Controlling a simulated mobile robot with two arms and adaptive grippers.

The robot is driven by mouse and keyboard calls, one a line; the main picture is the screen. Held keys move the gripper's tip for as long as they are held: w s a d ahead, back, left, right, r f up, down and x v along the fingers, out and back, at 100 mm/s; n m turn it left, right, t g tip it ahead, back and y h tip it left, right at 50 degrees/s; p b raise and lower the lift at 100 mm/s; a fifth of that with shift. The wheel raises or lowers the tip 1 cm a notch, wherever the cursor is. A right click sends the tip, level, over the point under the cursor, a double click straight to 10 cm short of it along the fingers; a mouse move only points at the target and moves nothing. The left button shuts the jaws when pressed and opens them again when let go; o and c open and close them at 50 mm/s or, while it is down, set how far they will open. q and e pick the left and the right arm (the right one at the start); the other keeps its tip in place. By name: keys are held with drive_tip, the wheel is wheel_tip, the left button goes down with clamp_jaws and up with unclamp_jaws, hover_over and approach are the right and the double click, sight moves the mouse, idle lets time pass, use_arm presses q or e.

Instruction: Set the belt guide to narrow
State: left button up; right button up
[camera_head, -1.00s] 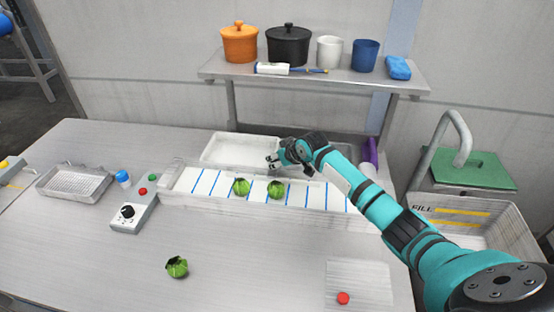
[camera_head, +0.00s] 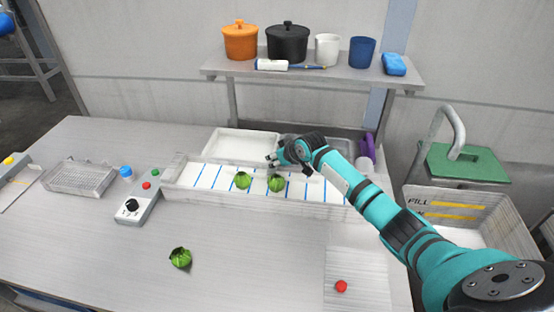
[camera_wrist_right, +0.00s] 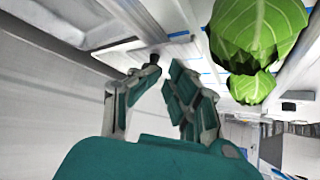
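The belt (camera_head: 208,177) is a white strip with blue cross lines in a pale trough, carrying two green heads, the left one (camera_head: 243,180) and the right one (camera_head: 276,183). My right gripper (camera_head: 272,160) is over the belt's far side, behind the right head. The guide's setting is not readable. My left gripper is out of view.
A control box (camera_head: 128,214) with a black dial and red and green buttons stands left of the belt. Another green head (camera_head: 180,258) lies on the table in front. A white tray (camera_head: 240,136) is behind the belt.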

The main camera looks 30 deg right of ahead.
drive_tip(key=o, duration=0.6)
drive_tip(key=shift+a+f, duration=0.2)
drive_tip(key=shift+c, duration=0.2)
drive_tip(key=shift+d, duration=0.15)
drive_tip(key=shift+r, duration=0.15)
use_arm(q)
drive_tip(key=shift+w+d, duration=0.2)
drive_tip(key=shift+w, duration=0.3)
use_arm(e)
drive_tip(key=v, duration=1.1)
drive_tip(key=shift+s+r, duration=0.25)
drive_tip(key=shift+s, duration=0.05)
drive_tip(key=shift+d, duration=0.1)
